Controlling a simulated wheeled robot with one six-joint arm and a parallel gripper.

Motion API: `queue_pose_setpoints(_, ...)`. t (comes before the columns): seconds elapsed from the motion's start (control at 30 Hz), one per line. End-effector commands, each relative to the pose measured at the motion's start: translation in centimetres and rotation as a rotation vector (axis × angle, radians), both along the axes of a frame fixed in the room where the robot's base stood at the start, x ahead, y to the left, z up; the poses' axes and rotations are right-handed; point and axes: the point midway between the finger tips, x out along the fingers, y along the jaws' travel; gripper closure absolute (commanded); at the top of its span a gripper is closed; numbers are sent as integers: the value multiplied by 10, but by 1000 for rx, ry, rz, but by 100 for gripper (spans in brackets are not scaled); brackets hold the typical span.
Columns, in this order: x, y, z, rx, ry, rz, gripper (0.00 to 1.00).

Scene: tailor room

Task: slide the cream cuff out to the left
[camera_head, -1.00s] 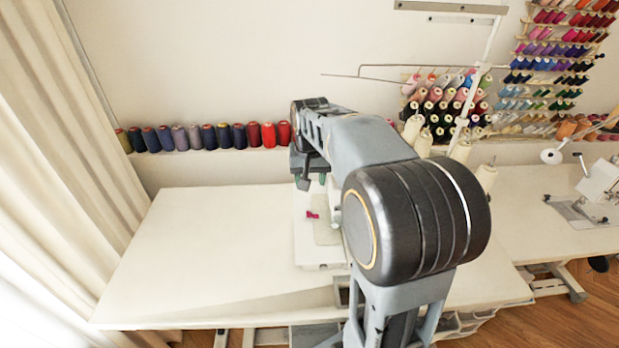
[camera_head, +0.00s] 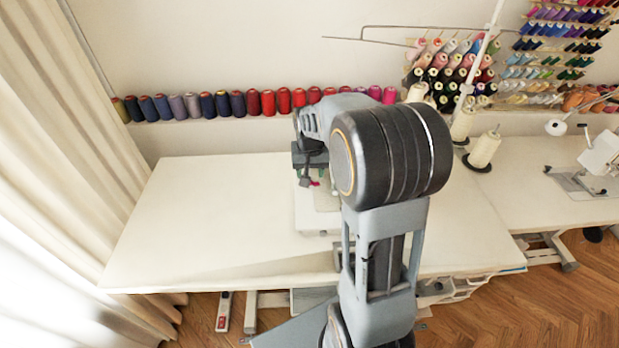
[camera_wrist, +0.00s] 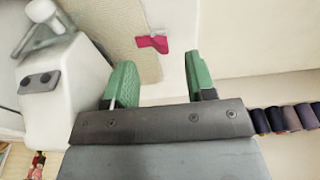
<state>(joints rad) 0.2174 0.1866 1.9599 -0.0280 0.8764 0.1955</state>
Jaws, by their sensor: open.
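A flat beige textured piece (camera_wrist: 122,28), which looks like the cream cuff, lies on the white sewing machine bed beside the machine's body; in the head view only part of it (camera_head: 326,202) shows beside my arm. A small magenta-pink piece (camera_wrist: 152,42) sits at its edge, also visible in the head view (camera_head: 315,183). My gripper (camera_wrist: 158,62) is open with its two green fingers apart and nothing between them. The pink piece appears just beyond the fingertips, lined up with the gap. In the head view my gripper (camera_head: 305,178) is over the machine bed, partly hidden by my arm.
The white sewing machine body (camera_wrist: 58,85) stands close to the left finger in the wrist view. A row of thread spools (camera_head: 222,104) runs along the wall behind. The white tabletop (camera_head: 215,205) left of the machine is clear. Cream cones (camera_head: 484,150) stand to the right.

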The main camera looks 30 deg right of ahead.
Motion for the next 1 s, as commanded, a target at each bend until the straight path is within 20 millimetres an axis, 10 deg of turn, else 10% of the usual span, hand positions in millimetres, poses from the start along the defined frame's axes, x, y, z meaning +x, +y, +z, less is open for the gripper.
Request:
queue_pose_setpoints(0.77, 4, -2, -34, 0, 0, 0, 49)
queue_pose_setpoints(1.0, 4, -2, -34, 0, 0, 0, 72)
